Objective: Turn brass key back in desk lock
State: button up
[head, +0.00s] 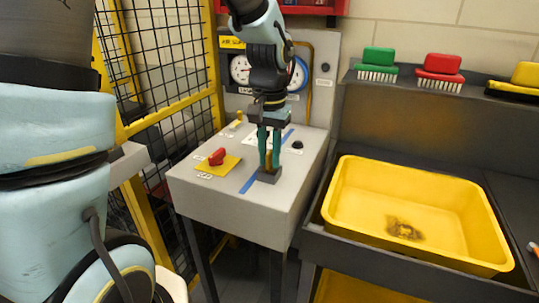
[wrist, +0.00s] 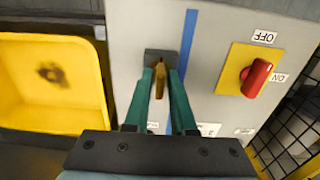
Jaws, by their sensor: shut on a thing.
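The desk lock shows as a dark block (head: 268,176) on the sloped top of the grey desk (head: 225,190), beside a blue stripe; it also shows in the wrist view (wrist: 153,56). The brass key (wrist: 160,84) stands at the lock, between the green fingers of my gripper (wrist: 160,76). My gripper (head: 269,165) reaches down from above and is shut on the key. The fingers hide part of the key in the head view, and I cannot tell how far it is turned.
A red rotary switch (head: 217,157) on a yellow plate sits left of the lock; a black knob (head: 297,145) sits behind right. A yellow tub (head: 420,178) stands right of the desk. Yellow-framed mesh fencing (head: 170,70) runs along the left. Gauges (head: 240,69) are behind.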

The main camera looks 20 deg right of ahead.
grip_shut()
jog(key=n, duration=0.3)
dwell(0.3)
jog(key=shift+n, duration=3)
jog(key=shift+p, duration=0.3)
